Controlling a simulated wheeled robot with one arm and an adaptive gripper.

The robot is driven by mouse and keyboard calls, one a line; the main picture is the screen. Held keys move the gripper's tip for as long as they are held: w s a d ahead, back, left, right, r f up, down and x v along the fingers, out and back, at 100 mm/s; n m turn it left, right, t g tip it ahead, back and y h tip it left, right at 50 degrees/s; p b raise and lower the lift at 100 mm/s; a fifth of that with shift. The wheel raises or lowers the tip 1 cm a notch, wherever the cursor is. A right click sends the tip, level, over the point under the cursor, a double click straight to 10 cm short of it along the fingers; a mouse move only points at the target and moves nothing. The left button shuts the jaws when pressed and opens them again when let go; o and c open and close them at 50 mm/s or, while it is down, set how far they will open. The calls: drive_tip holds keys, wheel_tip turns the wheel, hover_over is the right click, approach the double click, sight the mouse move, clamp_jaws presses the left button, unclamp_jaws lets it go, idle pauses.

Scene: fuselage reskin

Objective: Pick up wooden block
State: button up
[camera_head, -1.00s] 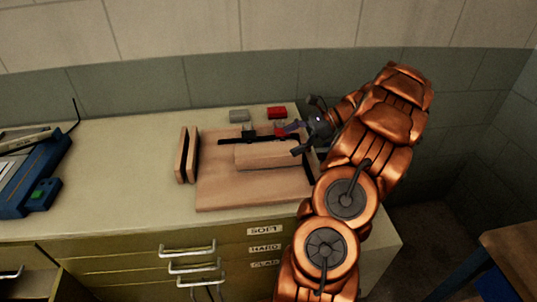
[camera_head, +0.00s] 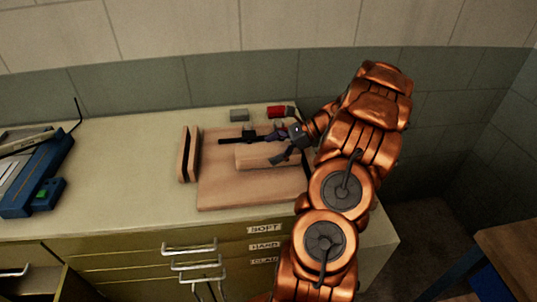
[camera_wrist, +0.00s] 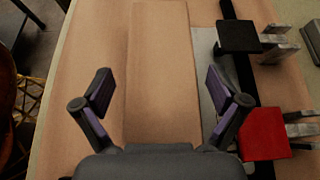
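The wooden block (camera_head: 251,157) is a long pale block lying flat on a wooden board (camera_head: 240,192) on the counter. In the wrist view the block (camera_wrist: 162,75) runs lengthwise up the middle of the picture, between the two fingers. My gripper (camera_head: 279,147) is at the right end of the block in the head view. In the wrist view my gripper (camera_wrist: 164,88) is open and empty, its purple-padded fingers spread wider than the block, with gaps on both sides. The head view hides the block's right end behind the gripper.
A red clamp (camera_wrist: 264,133) and a black clamp (camera_wrist: 238,36) stand right of the block in the wrist view. A grey piece (camera_head: 239,115) lies behind the board. Upright wooden pieces (camera_head: 188,154) stand at its left. Blue equipment (camera_head: 35,180) is far left; counter between is clear.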

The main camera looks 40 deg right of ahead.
drive_tip(key=c, duration=1.3)
drive_tip(key=shift+r, duration=0.15)
drive_tip(key=shift+c, duration=0.2)
